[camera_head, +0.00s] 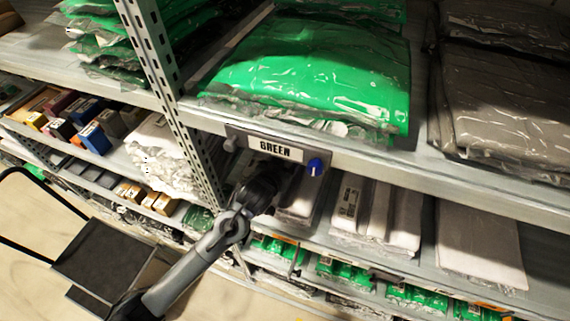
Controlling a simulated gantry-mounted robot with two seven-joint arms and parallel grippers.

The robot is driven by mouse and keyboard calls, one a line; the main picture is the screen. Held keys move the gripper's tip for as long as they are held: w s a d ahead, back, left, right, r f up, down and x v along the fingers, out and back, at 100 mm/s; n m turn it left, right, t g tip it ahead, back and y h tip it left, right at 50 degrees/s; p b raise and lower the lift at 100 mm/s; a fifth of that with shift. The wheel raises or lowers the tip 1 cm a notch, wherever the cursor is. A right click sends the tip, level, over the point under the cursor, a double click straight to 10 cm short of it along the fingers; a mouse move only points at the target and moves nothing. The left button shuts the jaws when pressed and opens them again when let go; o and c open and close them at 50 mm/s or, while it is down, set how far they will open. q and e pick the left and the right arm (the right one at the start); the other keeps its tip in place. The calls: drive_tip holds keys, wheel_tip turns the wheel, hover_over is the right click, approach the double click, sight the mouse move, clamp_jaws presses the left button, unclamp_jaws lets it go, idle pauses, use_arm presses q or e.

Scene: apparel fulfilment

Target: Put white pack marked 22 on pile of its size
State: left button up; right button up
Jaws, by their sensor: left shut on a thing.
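No number can be read on this pack. Several other white packs (372,212) lie on the same lower shelf just to the right, some with small dark print too small to read. A larger flat white pack (480,245) lies further right. My right gripper is not in view.
The upper shelf holds green packs (310,75) and dark grey packs (510,90). A perforated upright (165,75) stands left of the gripper. A black platform cart (105,255) stands on the floor.

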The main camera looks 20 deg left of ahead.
use_arm(q)
drive_tip(key=shift+f, duration=0.2)
drive_tip(key=o, duration=1.2)
drive_tip(key=shift+r, duration=0.2)
drive_tip(key=shift+s+r, duration=0.15)
drive_tip(key=shift+s, duration=0.1)
drive_tip(key=v, duration=1.1)
drive_tip(key=shift+s, duration=0.2)
drive_tip(key=shift+r, duration=0.1)
